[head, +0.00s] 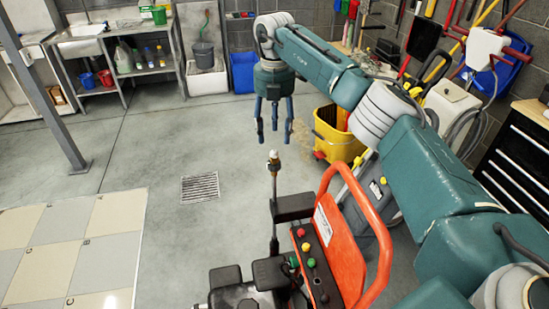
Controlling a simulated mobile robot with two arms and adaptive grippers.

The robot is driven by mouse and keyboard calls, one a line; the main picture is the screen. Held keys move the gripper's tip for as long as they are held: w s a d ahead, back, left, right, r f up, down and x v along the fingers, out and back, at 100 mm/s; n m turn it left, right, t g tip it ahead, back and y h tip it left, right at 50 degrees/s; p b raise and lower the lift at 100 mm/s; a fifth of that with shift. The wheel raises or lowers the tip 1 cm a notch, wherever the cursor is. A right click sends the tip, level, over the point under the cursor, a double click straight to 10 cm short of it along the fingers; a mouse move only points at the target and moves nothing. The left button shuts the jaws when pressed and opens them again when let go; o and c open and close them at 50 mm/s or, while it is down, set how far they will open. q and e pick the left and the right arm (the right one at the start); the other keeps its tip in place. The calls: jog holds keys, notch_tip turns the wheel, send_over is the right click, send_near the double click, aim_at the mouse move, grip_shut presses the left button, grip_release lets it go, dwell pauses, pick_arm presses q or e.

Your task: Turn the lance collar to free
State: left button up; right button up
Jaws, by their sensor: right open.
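The lance (274,222) stands upright in a black holder on the machine in the lower middle of the head view. The collar's setting is too small to read. My left gripper is not in view.
The machine has an orange handle frame (378,230) and a panel with coloured buttons (311,262). A yellow mop bucket (338,135) stands behind it. A floor drain (200,187) lies to the left. Open floor surrounds the drain, with a tiled platform (122,225) at the left.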

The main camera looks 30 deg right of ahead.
aim_at(274, 151)
notch_tip(274, 151, down, 9)
jog(key=p, duration=0.3)
jog(key=shift+f, duration=0.85)
jog(key=c, duration=1.1)
